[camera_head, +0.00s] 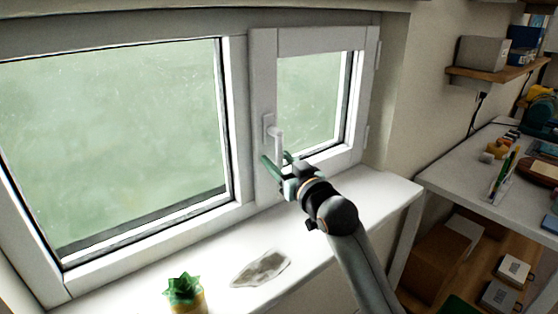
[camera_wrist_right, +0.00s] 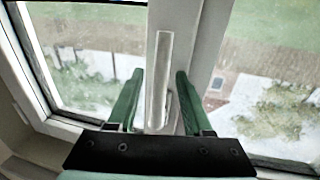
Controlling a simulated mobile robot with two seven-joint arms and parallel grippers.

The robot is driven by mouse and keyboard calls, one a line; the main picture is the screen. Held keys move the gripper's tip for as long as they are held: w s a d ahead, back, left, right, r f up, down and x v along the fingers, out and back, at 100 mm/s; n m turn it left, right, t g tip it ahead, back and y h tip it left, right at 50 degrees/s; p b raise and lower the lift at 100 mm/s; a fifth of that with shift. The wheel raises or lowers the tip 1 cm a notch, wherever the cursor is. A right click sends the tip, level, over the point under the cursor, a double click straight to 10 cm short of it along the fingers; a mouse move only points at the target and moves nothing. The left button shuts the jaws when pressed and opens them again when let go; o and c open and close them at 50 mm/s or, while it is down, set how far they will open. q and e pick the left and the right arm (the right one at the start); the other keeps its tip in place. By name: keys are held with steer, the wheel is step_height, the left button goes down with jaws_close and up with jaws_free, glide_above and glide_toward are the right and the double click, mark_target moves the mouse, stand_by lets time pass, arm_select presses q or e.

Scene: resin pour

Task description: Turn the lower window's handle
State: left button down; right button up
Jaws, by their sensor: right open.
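The white window handle (camera_head: 278,141) is on the left frame member of the smaller right-hand window (camera_head: 313,39). Its lever points down in the head view. My right gripper (camera_head: 276,161) is at the lower end of the lever, with its green fingers apart. In the right wrist view the lever (camera_wrist_right: 162,70) stands upright in the picture, between the two open fingers of the right gripper (camera_wrist_right: 160,75). A gap shows on each side, so neither finger appears to grip it. The window looks closed. My left gripper is not in view.
The white sill (camera_head: 345,205) runs below the windows. A potted succulent (camera_head: 184,290) and a grey flat, irregular piece (camera_head: 262,268) sit on it, left of my arm. A white worktable (camera_head: 460,178) with tools and a wall shelf (camera_head: 500,70) are at the right.

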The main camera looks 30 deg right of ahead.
steer(key=shift+c, duration=0.2)
jaws_close()
stand_by(1.1)
